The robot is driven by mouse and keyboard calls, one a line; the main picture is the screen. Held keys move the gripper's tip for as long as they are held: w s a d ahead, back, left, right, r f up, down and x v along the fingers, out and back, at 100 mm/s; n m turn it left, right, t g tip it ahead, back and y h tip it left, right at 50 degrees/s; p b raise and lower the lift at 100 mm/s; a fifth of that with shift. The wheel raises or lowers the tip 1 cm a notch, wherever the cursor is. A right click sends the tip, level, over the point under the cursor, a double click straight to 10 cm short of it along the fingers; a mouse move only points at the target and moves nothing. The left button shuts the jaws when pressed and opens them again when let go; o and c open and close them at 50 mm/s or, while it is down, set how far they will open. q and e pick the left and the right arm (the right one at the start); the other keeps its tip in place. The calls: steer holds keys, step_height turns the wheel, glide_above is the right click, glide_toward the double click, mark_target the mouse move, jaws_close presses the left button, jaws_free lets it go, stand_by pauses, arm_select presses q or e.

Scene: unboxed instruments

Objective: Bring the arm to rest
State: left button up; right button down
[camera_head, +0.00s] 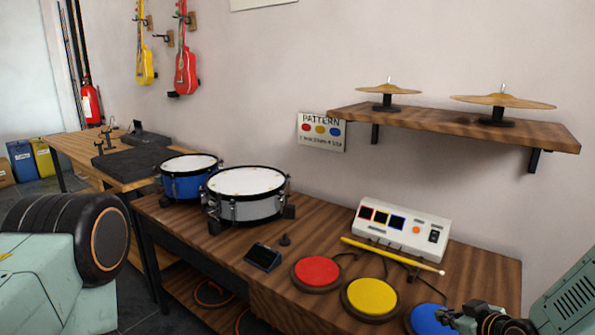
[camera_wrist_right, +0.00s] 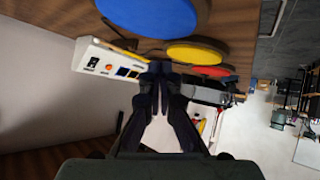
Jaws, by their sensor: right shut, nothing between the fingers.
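My right gripper (camera_head: 446,314) is at the bottom right of the head view, over the front right of the wooden table (camera_head: 235,240), by the blue pad (camera_head: 424,320). It partly covers that pad. In the right wrist view the two dark fingers (camera_wrist_right: 156,72) are together with nothing between them. The wrist picture is turned over, with the tabletop along its top edge. My left gripper is out of view; only a part of my own body shows at the left of the head view.
Near the gripper are a yellow pad (camera_head: 369,297), a red pad (camera_head: 317,271), a drumstick (camera_head: 392,255) and a white control box (camera_head: 400,228). A blue drum (camera_head: 186,187) and a white drum (camera_head: 245,207) stand farther left. A shelf (camera_head: 450,122) with two cymbals juts from the wall.

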steer(key=s+a+f+m+g, duration=0.2)
steer(key=s+a+f, duration=0.1)
steer(key=s+f, duration=0.3)
steer(key=s+a+f+m+g, duration=0.2)
steer(key=s+a+f+m, duration=0.15)
steer(key=s, duration=0.45)
steer(key=s+a+f+g+h, duration=0.1)
steer(key=s+f+g, duration=0.1)
steer(key=s, duration=1)
steer(key=s+a+f+g, duration=0.1)
steer(key=s+f+g, duration=0.2)
steer(key=s, duration=0.8)
steer(key=shift+s+a+f+g+h, duration=0.15)
steer(key=shift+s+g+h, duration=0.25)
steer(key=shift+g, duration=0.4)
steer(key=shift+n, duration=0.25)
